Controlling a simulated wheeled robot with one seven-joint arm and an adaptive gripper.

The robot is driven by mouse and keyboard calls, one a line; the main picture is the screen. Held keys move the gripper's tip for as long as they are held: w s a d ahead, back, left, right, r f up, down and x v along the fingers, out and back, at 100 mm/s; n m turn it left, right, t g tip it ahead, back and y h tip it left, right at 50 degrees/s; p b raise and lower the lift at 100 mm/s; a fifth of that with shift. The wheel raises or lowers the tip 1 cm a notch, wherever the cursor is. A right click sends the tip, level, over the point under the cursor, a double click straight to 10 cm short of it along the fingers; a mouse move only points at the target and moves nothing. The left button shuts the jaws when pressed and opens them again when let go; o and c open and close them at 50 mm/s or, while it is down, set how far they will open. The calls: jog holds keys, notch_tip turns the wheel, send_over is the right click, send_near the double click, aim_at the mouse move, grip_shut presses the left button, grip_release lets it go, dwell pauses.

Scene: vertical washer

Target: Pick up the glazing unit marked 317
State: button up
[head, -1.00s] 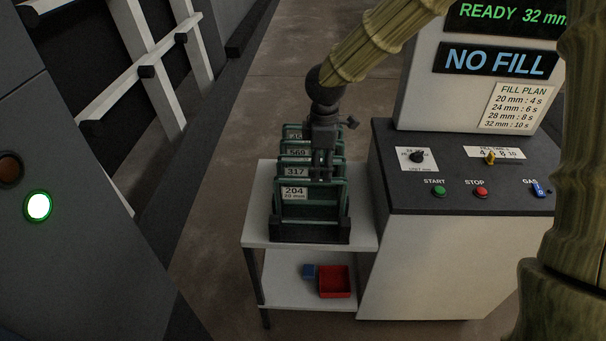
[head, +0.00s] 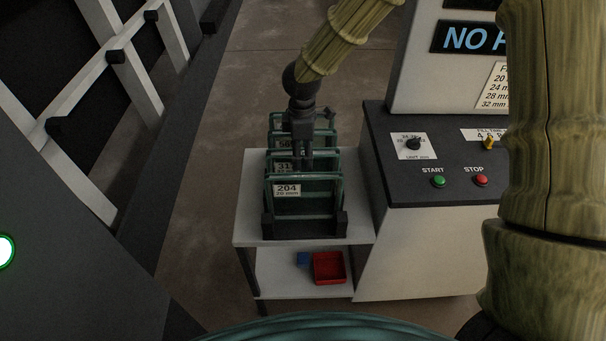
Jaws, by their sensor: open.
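Several green-framed glazing units stand upright one behind another in a dark rack (head: 304,226) on a white stand. The front unit (head: 320,202) is labelled 204, 20 mm. Right behind it is the unit marked 317 (head: 283,166); its label is partly hidden, with only "31" readable. Further back stand more units with partly covered labels. My gripper (head: 302,168) points down over the rack, its fingers open at about the top of the 317 unit. The front unit's frame and the gripper hide whether the fingers straddle the 317 frame or touch it.
On the stand's lower shelf (head: 275,286) are a red bin (head: 329,267) and a small blue block (head: 303,259). A control console (head: 450,190) with knobs and green and red buttons stands close on the right. A dark machine with white bars is on the left.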

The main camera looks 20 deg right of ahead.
aim_at(303, 166)
jog(key=shift+s+f, duration=0.1)
jog(key=shift+s, duration=0.25)
jog(key=shift+f+p, duration=0.35)
jog(key=shift+p, duration=0.1)
jog(key=shift+f+p, duration=0.6)
jog(key=shift+f, duration=1.45)
grip_shut()
jog(key=shift+w+r, duration=0.1)
